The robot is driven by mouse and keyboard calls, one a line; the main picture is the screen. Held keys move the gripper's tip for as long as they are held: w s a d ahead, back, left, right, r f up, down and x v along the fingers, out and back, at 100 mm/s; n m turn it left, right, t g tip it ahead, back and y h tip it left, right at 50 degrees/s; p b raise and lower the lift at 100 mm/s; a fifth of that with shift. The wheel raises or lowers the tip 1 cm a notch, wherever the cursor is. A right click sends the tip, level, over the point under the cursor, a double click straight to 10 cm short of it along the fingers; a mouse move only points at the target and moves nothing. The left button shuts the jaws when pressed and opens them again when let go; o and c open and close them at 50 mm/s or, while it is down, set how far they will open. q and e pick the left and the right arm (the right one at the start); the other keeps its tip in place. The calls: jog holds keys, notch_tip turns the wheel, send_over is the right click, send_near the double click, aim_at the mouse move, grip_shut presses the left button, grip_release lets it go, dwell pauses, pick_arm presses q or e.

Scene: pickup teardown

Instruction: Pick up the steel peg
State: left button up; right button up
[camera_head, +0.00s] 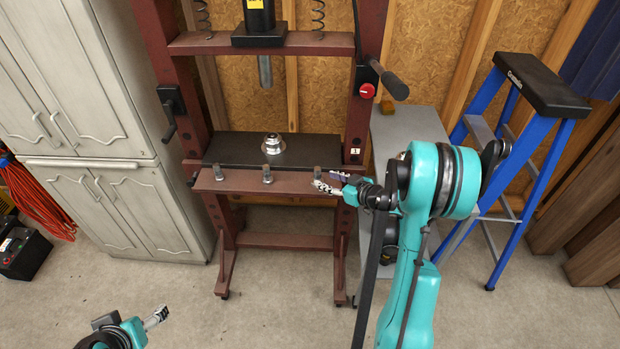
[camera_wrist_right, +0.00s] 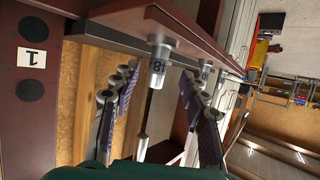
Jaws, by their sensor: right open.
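Three short grey steel pegs stand in a row on the front beam of a dark red press in the head view: a left peg (camera_head: 219,173), a middle peg (camera_head: 267,174) and a right peg (camera_head: 317,173). My right gripper (camera_head: 325,182) is open at the right peg. In the right wrist view, a peg marked 18 (camera_wrist_right: 161,50) shows between the spread fingers of the right gripper (camera_wrist_right: 158,74), with no clear contact. Another peg (camera_wrist_right: 204,70) shows beyond it. My left gripper (camera_head: 155,317) is low at the left, away from the press; its opening is unclear.
A metal hub (camera_head: 272,144) sits on the press's black plate (camera_head: 230,150). Press uprights flank the beam; the right one (camera_head: 357,125) is close to my right gripper. A blue stepladder (camera_head: 530,170) and grey bench (camera_head: 415,125) stand right. White cabinets (camera_head: 80,80) stand left. Floor in front is clear.

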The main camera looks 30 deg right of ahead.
aim_at(317, 176)
jog(key=b+x, duration=0.2)
jog(key=x, duration=0.4)
jog(key=shift+w+f, duration=0.15)
jog(key=shift+f, duration=0.05)
jog(key=shift+c, duration=1.2)
grip_shut()
